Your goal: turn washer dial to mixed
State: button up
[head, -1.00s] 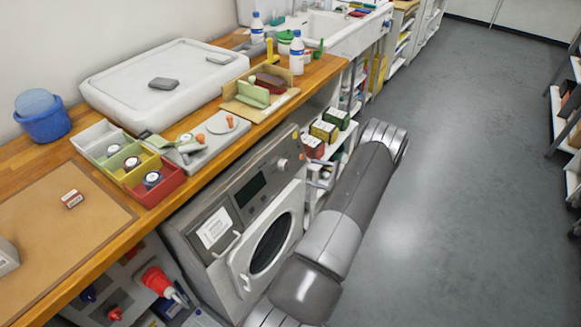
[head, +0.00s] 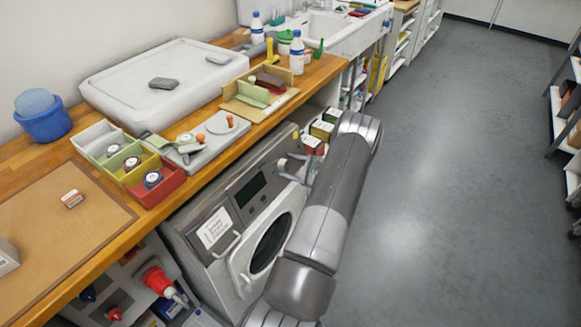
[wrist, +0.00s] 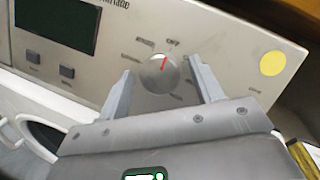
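The washer (head: 207,262) stands under the wooden counter, its round door shut. Its dial (wrist: 160,74) is a round silver knob with a red pointer line, seen in the wrist view. The line points up and slightly right, toward a label that seems to read "OFF". Other labels around the dial are too blurred to read. My gripper (wrist: 160,82) is open, with one finger on each side of the dial and gaps showing on both sides. In the head view my gripper (head: 293,168) is at the washer panel's right end, and the dial is hard to make out there.
A dark display (wrist: 57,22) and two square buttons lie left of the dial, and a yellow round sticker (wrist: 272,63) lies right. The counter edge (head: 225,155) runs above the panel. Boxes (head: 322,130) stand on a shelf beside the washer. The floor (head: 450,200) is clear.

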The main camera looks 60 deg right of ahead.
jog(key=c, duration=0.9)
jog(key=shift+o, duration=0.2)
jog(key=shift+m, duration=0.4)
jog(key=m+h, duration=0.1)
jog(key=m, duration=0.1)
jog(key=m+t+h, duration=0.1)
jog(key=m, duration=0.1)
jog(key=shift+a+f+m, duration=0.1)
jog(key=shift+m, duration=0.3)
jog(key=m+h, duration=0.1)
jog(key=m, duration=0.2)
jog(key=m+h, duration=0.2)
jog(key=m, duration=0.1)
jog(key=shift+a+t, duration=0.1)
jog(key=shift+t, duration=0.2)
jog(key=m+h, duration=0.1)
jog(key=m, duration=0.2)
jog(key=m+h, duration=0.1)
jog(key=m, duration=0.2)
jog(key=shift+a+h, duration=0.1)
jog(key=shift+h, duration=0.3)
jog(key=m+g+h, duration=0.1)
jog(key=m, duration=0.4)
jog(key=shift+a+g+h, duration=0.1)
jog(key=shift+g+h, duration=0.3)
jog(key=shift+m, duration=0.4)
